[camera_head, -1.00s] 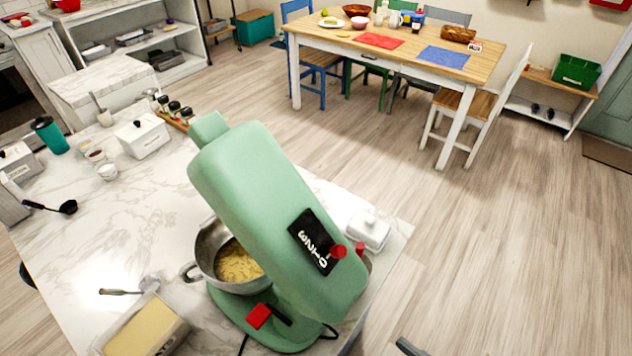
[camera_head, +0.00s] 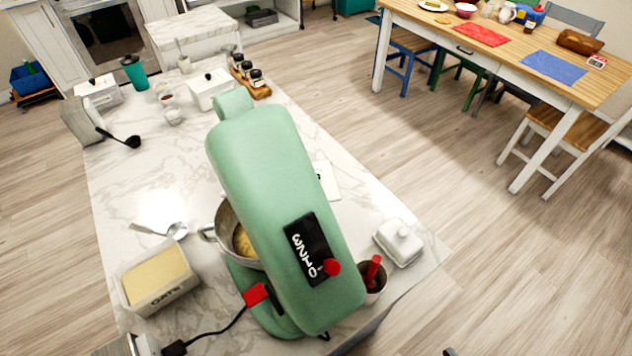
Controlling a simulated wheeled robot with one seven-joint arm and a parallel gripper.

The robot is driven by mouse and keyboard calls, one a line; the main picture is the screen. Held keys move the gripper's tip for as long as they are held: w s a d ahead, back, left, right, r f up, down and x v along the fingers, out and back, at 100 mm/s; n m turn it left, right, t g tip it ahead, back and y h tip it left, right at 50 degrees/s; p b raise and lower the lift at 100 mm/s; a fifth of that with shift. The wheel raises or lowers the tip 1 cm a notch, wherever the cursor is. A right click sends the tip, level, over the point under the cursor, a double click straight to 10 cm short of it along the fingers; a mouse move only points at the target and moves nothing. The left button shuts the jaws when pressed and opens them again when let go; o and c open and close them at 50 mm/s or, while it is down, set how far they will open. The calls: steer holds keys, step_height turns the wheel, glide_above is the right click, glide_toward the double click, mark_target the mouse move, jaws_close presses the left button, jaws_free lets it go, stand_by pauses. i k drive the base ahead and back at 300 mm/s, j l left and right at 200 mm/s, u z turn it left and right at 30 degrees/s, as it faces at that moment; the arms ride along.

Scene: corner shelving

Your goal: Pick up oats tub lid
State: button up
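The oats tub (camera_head: 163,290) stands near the lower left of the marble counter, left of the green mixer. It is white, marked OATS, and open at the top, with a pale yellow-tan fill showing. A flat white square piece (camera_head: 327,181) lies on the counter, partly hidden behind the mixer head. It may be the tub's lid, but I cannot tell for sure. My gripper does not clearly show; only a small dark piece I cannot identify shows at the bottom edge, right of centre.
The green mixer (camera_head: 275,190) stands tall on the counter (camera_head: 140,200) with a metal bowl. A white butter dish (camera_head: 399,242) and a utensil cup (camera_head: 374,285) are right of it. A spoon (camera_head: 165,231) lies behind the tub. Open floor lies right of the counter.

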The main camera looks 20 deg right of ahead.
mark_target(323, 169)
steer(key=l+u, duration=0.35)
steer(key=l, duration=0.2)
steer(key=l+u, duration=0.35)
steer(key=l, duration=0.2)
steer(key=l+u, duration=0.35)
steer(key=l, duration=0.2)
